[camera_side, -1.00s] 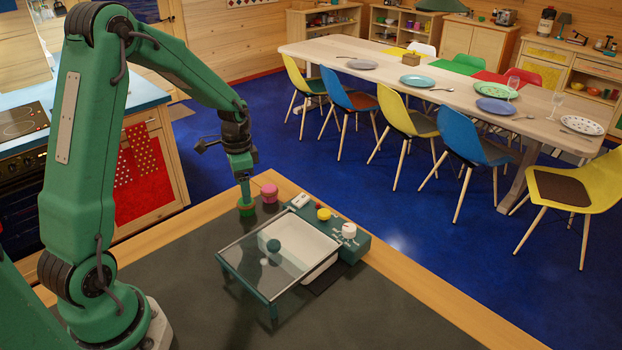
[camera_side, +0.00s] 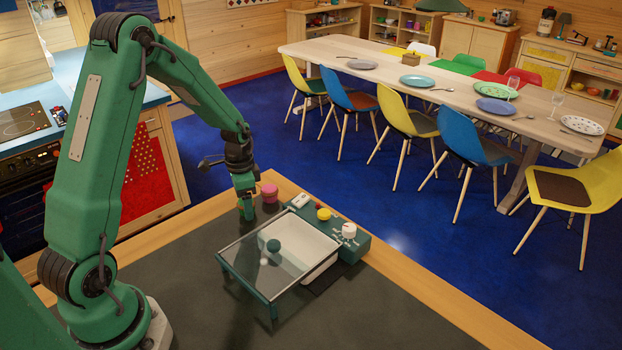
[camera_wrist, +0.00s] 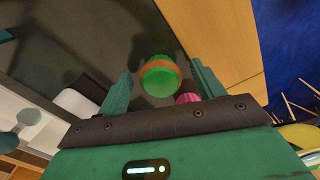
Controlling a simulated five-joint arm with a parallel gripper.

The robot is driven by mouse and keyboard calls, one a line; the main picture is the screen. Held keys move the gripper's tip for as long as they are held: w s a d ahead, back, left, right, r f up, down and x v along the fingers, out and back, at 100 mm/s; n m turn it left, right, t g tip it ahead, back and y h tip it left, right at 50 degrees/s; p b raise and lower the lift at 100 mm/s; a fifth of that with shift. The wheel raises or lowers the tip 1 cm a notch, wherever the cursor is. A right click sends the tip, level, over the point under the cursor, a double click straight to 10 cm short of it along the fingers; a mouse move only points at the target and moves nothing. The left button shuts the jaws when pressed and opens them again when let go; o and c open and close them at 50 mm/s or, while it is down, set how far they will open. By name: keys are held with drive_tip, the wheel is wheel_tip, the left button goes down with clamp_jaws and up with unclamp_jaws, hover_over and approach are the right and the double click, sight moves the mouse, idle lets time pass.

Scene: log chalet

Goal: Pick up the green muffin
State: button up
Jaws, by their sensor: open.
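The green muffin (camera_wrist: 158,80), with an orange band around it, shows between my two fingers in the wrist view. In the side view it is almost wholly hidden behind my gripper (camera_side: 246,210). My gripper also shows in the wrist view (camera_wrist: 162,68), with its fingers apart, one on each side of the muffin. The fingers look low, close to the dark table top. I cannot tell whether either finger touches the muffin.
A pink muffin (camera_side: 269,193) stands just right of my gripper, close to it; it also shows in the wrist view (camera_wrist: 188,98). A glass-topped teal case (camera_side: 275,262) with a control panel (camera_side: 351,246) stands to the right. The front dark table top (camera_side: 205,300) is clear.

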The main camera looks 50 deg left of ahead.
drive_tip(key=c, duration=1)
drive_tip(key=shift+r, duration=0.1)
drive_tip(key=shift+r, duration=0.7)
wheel_tip(320, 180, up, 2)
drive_tip(key=shift+r, duration=0.15)
drive_tip(key=d+r, duration=0.2)
drive_tip(key=d, duration=0.2)
drive_tip(key=s+d+r, duration=0.1)
drive_tip(key=d+r, duration=0.1)
drive_tip(key=d, duration=0.1)
drive_tip(key=d+r, duration=0.3)
drive_tip(key=d, duration=0.1)
drive_tip(key=shift+s+d, duration=0.3)
drive_tip(key=shift+s, duration=0.1)
drive_tip(key=shift+c, duration=0.2)
